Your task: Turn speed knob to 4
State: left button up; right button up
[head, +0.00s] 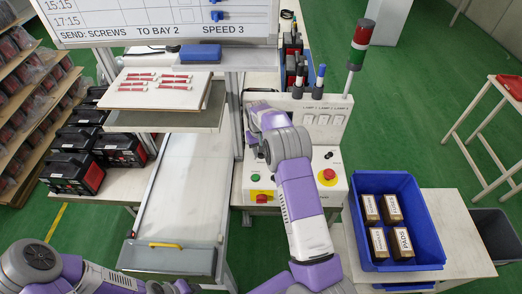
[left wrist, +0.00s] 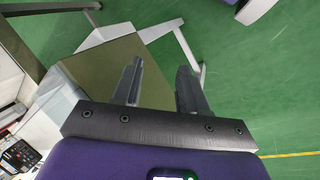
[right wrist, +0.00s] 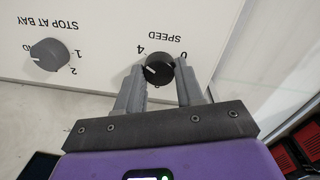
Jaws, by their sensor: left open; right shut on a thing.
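The black speed knob (right wrist: 157,67) sits on a white panel under the upside-down word SPEED in the right wrist view. My right gripper (right wrist: 160,74) is shut on it, one finger on each side. The knob's white mark points left, a little below the printed 4 in that picture. Another number by the right finger is partly hidden. In the head view my right arm covers the knob and the fingers. My left gripper (left wrist: 158,78) is open and empty, above the floor and a tabletop in the left wrist view.
A second knob (right wrist: 48,55), labelled STOP AT BAY, is beside the speed knob. A red button (head: 328,176) is on the console's front right. A blue bin (head: 412,187) holds several boxes. The whiteboard (head: 150,14) reads SPEED 3. A signal light (head: 360,42) stands behind.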

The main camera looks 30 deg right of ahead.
jog(key=o, duration=1)
jog(key=shift+o, duration=0.2)
jog(key=shift+r, duration=0.15)
jog(key=r, duration=0.7)
jog(key=shift+a+r, duration=0.2)
jog(key=shift+f, duration=0.1)
